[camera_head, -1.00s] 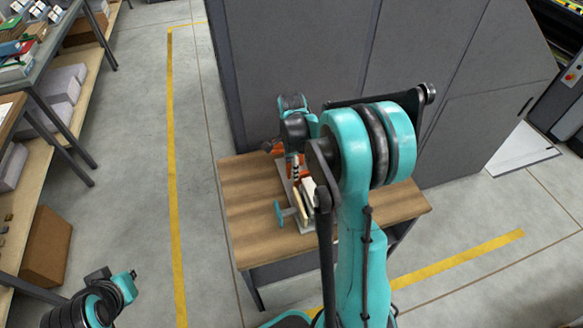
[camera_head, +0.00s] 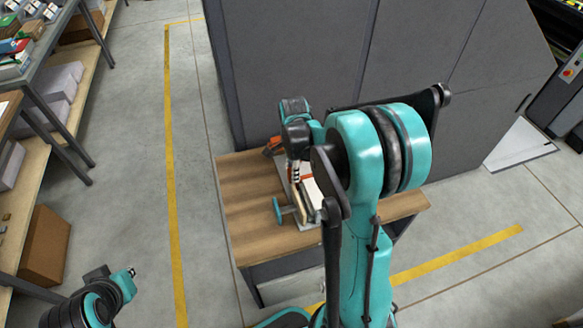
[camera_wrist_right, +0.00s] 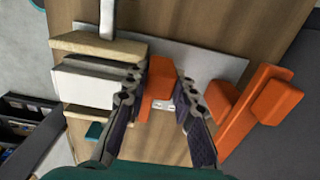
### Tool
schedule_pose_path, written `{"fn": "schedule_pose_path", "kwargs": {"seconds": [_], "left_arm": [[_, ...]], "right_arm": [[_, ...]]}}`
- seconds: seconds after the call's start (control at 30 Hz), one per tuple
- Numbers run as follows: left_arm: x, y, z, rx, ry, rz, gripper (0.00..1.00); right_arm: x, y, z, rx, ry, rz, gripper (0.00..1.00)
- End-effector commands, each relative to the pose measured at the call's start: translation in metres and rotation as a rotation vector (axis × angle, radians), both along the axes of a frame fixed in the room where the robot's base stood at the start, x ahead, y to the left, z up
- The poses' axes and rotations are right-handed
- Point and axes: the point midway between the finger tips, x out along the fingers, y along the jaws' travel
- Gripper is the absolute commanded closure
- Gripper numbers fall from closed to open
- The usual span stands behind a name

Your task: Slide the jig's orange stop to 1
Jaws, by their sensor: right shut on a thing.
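The orange stop (camera_wrist_right: 158,85) is a small block between the two dark fingers of my right gripper (camera_wrist_right: 165,76) in the wrist view. The fingers are shut on it. A small white label (camera_wrist_right: 164,105) with unreadable marks shows at its lower edge. The jig's grey base plate (camera_wrist_right: 215,64) lies under it on the wooden table. In the head view my right gripper (camera_head: 296,172) is over the jig, and my arm hides much of it. A teal handle (camera_head: 278,210) stands at the jig's near left. I cannot read any scale number.
In the wrist view a white block (camera_wrist_right: 84,88) between tan boards (camera_wrist_right: 98,44) is left of the stop, and a larger orange part (camera_wrist_right: 258,105) is to the right. The tabletop (camera_head: 245,190) is bare on its left side. A grey cabinet (camera_head: 290,60) stands behind.

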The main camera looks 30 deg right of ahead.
Motion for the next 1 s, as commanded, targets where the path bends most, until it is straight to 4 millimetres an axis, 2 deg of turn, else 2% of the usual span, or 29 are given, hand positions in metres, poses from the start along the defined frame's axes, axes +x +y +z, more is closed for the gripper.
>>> {"fn": "schedule_pose_path", "kwargs": {"seconds": [0.07, 0.1, 0.17, 0.47, 0.57, 0.67, 1.0], "left_arm": [[0.0, 0.0, 0.0, 0.0, 0.0, 0.0, 1.0], [0.0, 0.0, 0.0, 0.0, 0.0, 0.0, 1.0], [0.0, 0.0, 0.0, 0.0, 0.0, 0.0, 1.0], [0.0, 0.0, 0.0, 0.0, 0.0, 0.0, 1.0], [0.0, 0.0, 0.0, 0.0, 0.0, 0.0, 1.0], [0.0, 0.0, 0.0, 0.0, 0.0, 0.0, 1.0], [0.0, 0.0, 0.0, 0.0, 0.0, 0.0, 1.0]], "right_arm": [[-0.004, 0.001, -0.001, 0.003, 0.009, 0.0, 1.0], [-0.004, 0.001, -0.001, 0.003, 0.009, 0.0, 0.67], [-0.004, 0.001, -0.001, 0.003, 0.009, 0.0, 0.53], [-0.002, 0.001, 0.0, 0.002, 0.006, 0.0, 0.53], [-0.002, 0.001, 0.006, 0.002, 0.006, 0.0, 0.53], [-0.002, 0.001, 0.022, 0.002, 0.006, 0.0, 0.53], [-0.003, 0.001, 0.094, 0.003, 0.007, 0.0, 0.53]]}}
